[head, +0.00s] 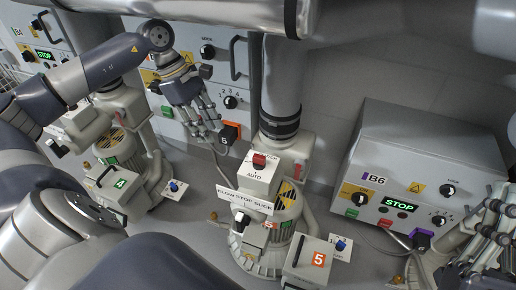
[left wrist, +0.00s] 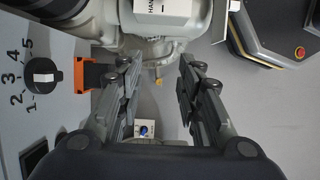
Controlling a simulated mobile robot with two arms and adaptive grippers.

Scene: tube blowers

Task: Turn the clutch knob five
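Station five has an orange 5 plate (head: 318,260), with blower five (head: 259,245) beside it. A box with a red knob (head: 259,160) marked AUTO stands above it, and a blue knob (head: 341,244) sits at lower right. A black knob (head: 239,221) sits by the BLOW STOP SUCK label. I cannot read which is the clutch knob. My left gripper (head: 212,128) is above and left of the blower, by an orange-edged 5 tag (head: 231,132). In the left wrist view its fingers (left wrist: 160,85) are apart and empty. My right gripper (head: 485,245) is at the right edge, partly cut off.
A grey panel with a black numbered knob (head: 230,102) stands behind my left gripper; that dial (left wrist: 40,78) shows large at left in the wrist view. Blower four (head: 120,184) is on the left. A B6 control box (head: 425,150) is on the right. Grey floor shows between them.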

